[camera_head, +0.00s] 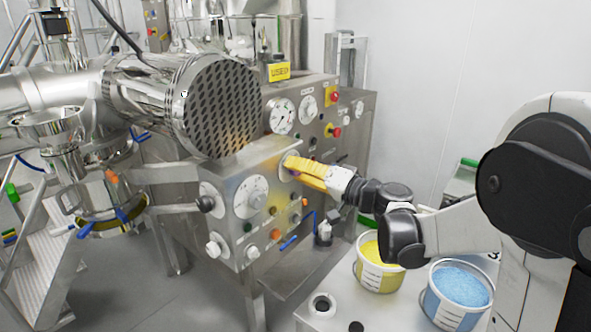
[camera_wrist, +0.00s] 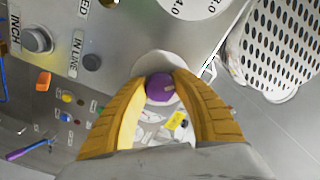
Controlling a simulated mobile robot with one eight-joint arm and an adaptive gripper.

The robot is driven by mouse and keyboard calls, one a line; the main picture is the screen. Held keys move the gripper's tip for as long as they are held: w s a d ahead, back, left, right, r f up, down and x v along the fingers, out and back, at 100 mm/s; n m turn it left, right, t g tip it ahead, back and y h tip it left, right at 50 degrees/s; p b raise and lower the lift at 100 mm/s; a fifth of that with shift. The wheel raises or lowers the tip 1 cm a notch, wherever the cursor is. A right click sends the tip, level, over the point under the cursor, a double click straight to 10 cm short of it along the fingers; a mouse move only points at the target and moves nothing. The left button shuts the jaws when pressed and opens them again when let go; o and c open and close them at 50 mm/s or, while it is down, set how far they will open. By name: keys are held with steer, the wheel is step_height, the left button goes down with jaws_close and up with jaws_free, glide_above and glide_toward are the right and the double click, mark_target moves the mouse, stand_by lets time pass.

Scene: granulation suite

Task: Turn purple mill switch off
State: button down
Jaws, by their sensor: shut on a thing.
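The purple mill switch (camera_wrist: 160,88) is a round purple knob with a pale mark, on a light round plate on the steel panel, in the wrist view. My gripper (camera_wrist: 161,92) has its two yellow fingers closed on either side of the knob. In the head view my gripper (camera_head: 290,164) reaches from the right to the front panel of the machine, just right of a large white dial. There its fingers hide the knob. The lower part of the knob and the finger contact are partly hidden.
On the panel are a large white dial (camera_head: 251,196), an orange knob (camera_head: 276,234) and several small buttons. A perforated steel drum (camera_head: 222,106) juts out at the upper left. Buckets of yellow (camera_head: 369,278) and blue (camera_head: 444,314) material stand below my arm.

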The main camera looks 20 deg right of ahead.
steer(key=c, duration=1)
jaws_free()
steer(key=v, duration=1.2)
